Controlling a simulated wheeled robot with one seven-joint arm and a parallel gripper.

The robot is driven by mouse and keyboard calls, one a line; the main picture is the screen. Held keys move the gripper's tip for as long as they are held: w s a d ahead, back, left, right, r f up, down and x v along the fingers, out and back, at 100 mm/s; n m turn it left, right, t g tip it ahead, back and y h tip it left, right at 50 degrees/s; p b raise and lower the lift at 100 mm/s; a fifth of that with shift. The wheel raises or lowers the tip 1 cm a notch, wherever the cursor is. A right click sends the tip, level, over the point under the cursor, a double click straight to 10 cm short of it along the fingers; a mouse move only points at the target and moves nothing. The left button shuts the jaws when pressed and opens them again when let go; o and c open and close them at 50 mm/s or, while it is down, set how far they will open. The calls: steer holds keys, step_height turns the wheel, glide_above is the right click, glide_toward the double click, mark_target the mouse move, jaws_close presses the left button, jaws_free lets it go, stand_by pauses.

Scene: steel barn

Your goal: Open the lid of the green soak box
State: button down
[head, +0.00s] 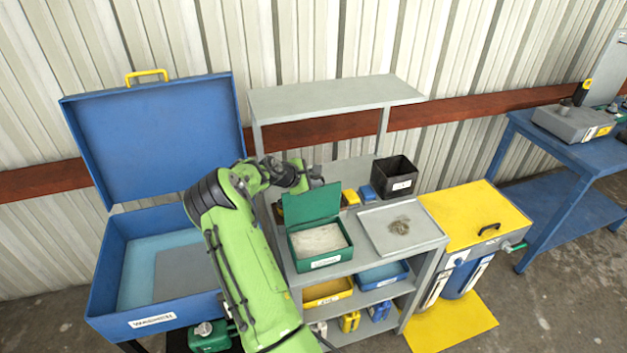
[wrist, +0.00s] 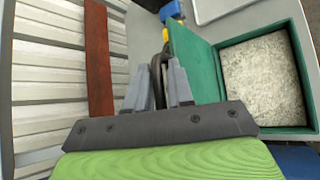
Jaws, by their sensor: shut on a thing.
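The green soak box (head: 302,264) stands on the grey shelf unit, with pale grey contents showing inside. Its lid (head: 312,208) is raised and stands steeply up at the back of the box. In the wrist view the lid (wrist: 190,62) is beside my fingers and the open box (wrist: 262,133) is to the right. My gripper (head: 314,176) is at the upper edge of the lid. In the wrist view my gripper (wrist: 160,82) is shut on a dark handle (wrist: 160,58) at the lid, partly hidden between the fingers.
A blue box (head: 110,285) with its lid up stands at left. A grey tray (head: 375,215) and black bin (head: 395,175) share the shelf right of the green box. A yellow-topped unit (head: 470,215) stands further right. The wall is close behind.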

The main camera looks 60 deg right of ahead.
steer(key=shift+w+f, duration=0.1)
steer(key=shift+f, duration=0.1)
stand_by(0.3)
steer(key=c, duration=1.2)
jaws_free()
steer(key=shift+c, duration=0.2)
steer(key=shift+o, duration=0.2)
steer(key=shift+f, duration=0.1)
steer(key=b+v, duration=0.1)
steer(key=v, duration=1.5)
steer(key=shift+d+r, duration=0.2)
steer(key=shift+r, duration=0.05)
steer(key=shift+d, duration=0.1)
